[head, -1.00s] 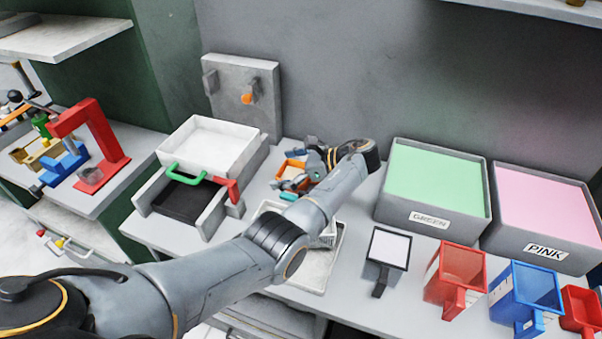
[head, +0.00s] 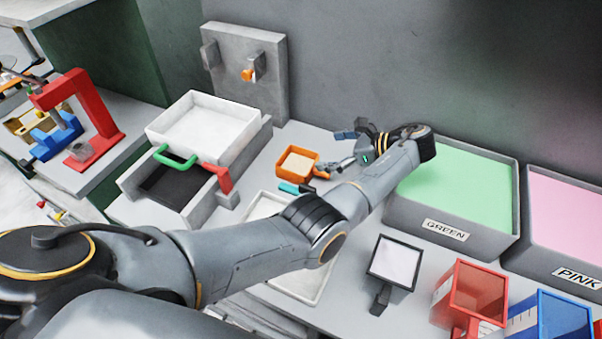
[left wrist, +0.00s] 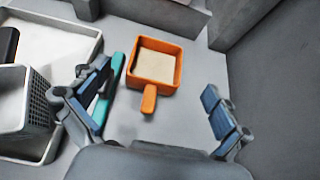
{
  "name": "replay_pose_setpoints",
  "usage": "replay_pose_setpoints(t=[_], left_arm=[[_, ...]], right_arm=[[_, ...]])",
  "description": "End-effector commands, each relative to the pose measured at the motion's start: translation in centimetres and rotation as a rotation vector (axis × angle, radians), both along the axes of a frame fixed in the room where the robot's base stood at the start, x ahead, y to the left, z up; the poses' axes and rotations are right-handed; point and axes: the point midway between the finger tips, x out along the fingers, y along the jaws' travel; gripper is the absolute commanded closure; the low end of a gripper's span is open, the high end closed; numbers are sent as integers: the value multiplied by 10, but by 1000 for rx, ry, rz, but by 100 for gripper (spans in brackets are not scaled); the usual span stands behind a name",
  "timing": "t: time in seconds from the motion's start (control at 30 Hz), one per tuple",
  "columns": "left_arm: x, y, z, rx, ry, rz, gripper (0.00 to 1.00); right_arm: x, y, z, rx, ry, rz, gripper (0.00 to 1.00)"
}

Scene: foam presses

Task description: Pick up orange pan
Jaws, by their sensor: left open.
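The orange pan (head: 297,162) is a small square pan with pale yellowish contents. It stands on the counter to the right of the white press tray, and its handle points toward my left gripper (head: 350,149). In the left wrist view the orange pan (left wrist: 154,64) lies ahead of the open fingers of the left gripper (left wrist: 155,103), with its handle between them and not touched. A teal-handled tool (left wrist: 108,92) lies beside the pan, next to the left finger. My right gripper is not in view.
The white press tray (head: 202,130) with a green handle stands left of the pan. The green bin (head: 447,228) is right of my arm, the pink bin (head: 561,249) beyond it.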

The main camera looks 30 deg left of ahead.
Motion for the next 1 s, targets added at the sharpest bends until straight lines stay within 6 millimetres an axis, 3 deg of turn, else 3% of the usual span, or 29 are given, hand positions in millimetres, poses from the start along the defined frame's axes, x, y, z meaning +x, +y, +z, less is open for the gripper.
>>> replay_pose_setpoints(t=[0.03, 0.4, 0.57, 0.8, 1.0], left_arm=[[0, 0, -14, -1, 0, 0, 0], [0, 0, -52, -1, -1, 0, 0], [-1, 15, -54, -1, 0, 1, 0], [-3, 49, -74, 0, -1, 3, 0], [-4, 65, -81, -1, -1, 0, 0]], right_arm=[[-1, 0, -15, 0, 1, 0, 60], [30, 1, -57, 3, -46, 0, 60], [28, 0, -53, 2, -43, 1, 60], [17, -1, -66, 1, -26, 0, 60], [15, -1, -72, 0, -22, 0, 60]])
